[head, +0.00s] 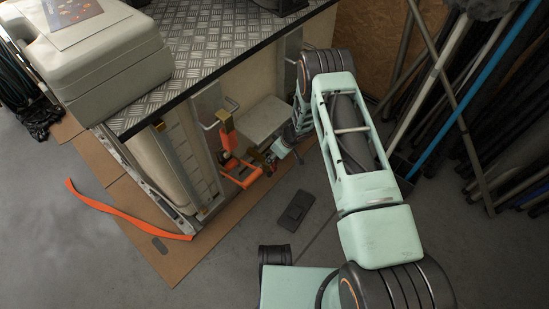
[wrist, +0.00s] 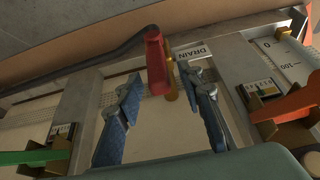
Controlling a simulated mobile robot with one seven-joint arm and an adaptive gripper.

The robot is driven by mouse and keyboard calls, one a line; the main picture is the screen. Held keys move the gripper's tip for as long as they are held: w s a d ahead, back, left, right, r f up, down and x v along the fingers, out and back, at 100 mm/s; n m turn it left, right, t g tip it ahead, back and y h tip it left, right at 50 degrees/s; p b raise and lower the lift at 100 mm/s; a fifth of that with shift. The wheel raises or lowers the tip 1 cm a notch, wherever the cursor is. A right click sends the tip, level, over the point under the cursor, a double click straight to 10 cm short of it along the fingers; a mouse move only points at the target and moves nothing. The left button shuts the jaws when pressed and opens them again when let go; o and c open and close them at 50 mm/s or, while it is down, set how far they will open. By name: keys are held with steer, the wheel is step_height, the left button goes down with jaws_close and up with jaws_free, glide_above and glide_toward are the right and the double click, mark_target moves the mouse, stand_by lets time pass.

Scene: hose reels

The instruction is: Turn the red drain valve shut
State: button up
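The red drain valve handle (wrist: 156,62) is upright in the picture at the top middle of the wrist view, with a brass stem (wrist: 172,82) beside it and a "DRAIN" label (wrist: 195,52) to its right. My gripper (wrist: 161,80) is open, its two blue fingers apart on either side of the handle's lower end. I cannot tell whether either finger touches it. In the head view my gripper (head: 271,163) is small and low by the bench's side, partly hidden by my arm. The red handle cannot be made out there.
An orange handle (wrist: 288,104) stands right of my gripper and a green handle (wrist: 35,157) left. In the head view, orange fittings (head: 241,174) are close to my gripper. Pipes (head: 455,95) lean at the right. An orange strip (head: 120,211) lies at the left.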

jaws_close()
stand_by(0.3)
